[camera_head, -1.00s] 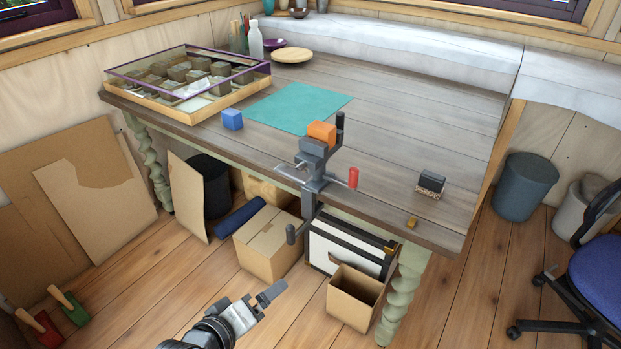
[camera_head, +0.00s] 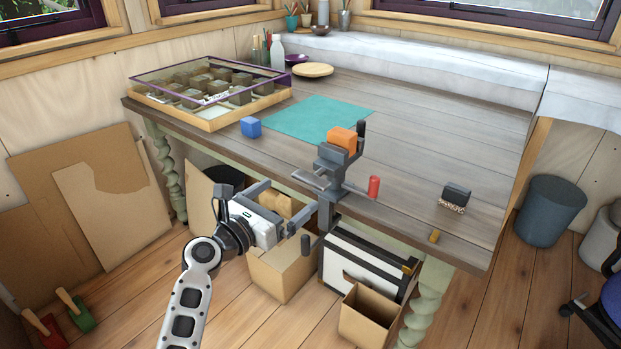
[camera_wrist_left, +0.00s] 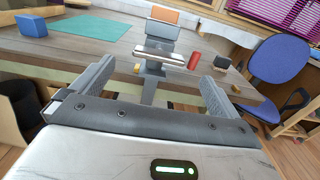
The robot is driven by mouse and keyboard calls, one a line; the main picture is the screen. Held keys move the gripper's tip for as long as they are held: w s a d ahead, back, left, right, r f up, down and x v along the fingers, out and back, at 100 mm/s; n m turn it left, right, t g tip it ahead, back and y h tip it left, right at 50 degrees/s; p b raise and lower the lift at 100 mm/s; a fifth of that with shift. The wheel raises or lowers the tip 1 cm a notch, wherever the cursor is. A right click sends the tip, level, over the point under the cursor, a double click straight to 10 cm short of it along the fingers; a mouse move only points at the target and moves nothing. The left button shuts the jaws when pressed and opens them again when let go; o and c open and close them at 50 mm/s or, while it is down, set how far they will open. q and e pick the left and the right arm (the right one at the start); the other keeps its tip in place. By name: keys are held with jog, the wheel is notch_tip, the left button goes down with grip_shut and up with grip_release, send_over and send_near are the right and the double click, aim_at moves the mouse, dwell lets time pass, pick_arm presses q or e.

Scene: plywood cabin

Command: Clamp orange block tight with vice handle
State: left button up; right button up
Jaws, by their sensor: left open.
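A metal bar sticks out of the vice's front. My left gripper (camera_head: 291,208) is open and empty, in front of the table edge, left of and apart from the vice. In the left wrist view the vice shows between its fingers. My right gripper is not in view.
The table (camera_head: 420,130) carries a blue block (camera_head: 250,127), a teal mat (camera_head: 318,118), a glass-lidded case (camera_head: 205,95) and a dark brush (camera_head: 454,197). Cardboard boxes (camera_head: 368,318) stand beneath. A blue chair (camera_wrist_left: 280,62) stands to the right.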

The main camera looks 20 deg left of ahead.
aim_at(306, 182)
pick_arm(q)
jog(key=x, duration=0.9)
jog(key=shift+f+b, duration=0.1)
jog(key=shift+b, duration=0.3)
jog(key=c, duration=0.9)
